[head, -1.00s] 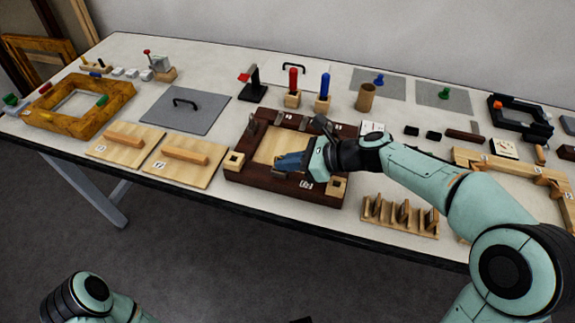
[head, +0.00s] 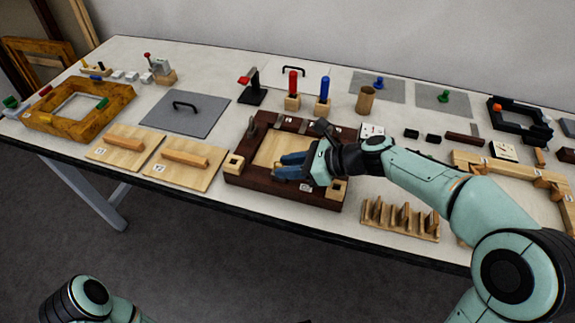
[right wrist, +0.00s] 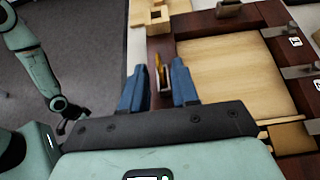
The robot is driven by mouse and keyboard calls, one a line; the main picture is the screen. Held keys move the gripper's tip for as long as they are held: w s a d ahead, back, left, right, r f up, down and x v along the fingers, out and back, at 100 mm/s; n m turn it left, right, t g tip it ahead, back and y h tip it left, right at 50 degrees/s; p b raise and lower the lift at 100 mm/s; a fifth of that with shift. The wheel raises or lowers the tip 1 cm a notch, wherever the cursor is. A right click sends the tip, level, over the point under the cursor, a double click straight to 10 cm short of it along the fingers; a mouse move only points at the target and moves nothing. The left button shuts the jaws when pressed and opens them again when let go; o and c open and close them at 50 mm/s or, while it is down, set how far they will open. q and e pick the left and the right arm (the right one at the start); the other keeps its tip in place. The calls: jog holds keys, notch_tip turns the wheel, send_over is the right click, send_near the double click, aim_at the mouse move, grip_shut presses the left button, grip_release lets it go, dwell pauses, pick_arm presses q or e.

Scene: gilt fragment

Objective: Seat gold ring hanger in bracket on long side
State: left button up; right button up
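A dark brown wooden frame (head: 262,192) with a pale centre panel lies at the table's front edge. My right gripper (head: 280,165) is over its near long side with its blue fingers spread. In the right wrist view the gold ring hanger (right wrist: 158,64) stands between my open right fingers (right wrist: 159,85), with gaps on both sides. Its lower end is at a small metal bracket (right wrist: 164,80) on the frame's long side; how deep it sits I cannot tell.
Light wooden corner blocks (head: 234,163) sit on the frame. Two boards with bars (head: 185,163) lie to its left, and a slotted wooden rack (head: 400,218) to its right. Red and blue pegs (head: 325,90) stand behind. Further brackets (right wrist: 300,70) line the frame's other sides.

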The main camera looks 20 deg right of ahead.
jog(key=p+v, duration=0.1)
jog(key=v, duration=1)
jog(key=shift+s+d, duration=0.15)
jog(key=shift+d, duration=0.05)
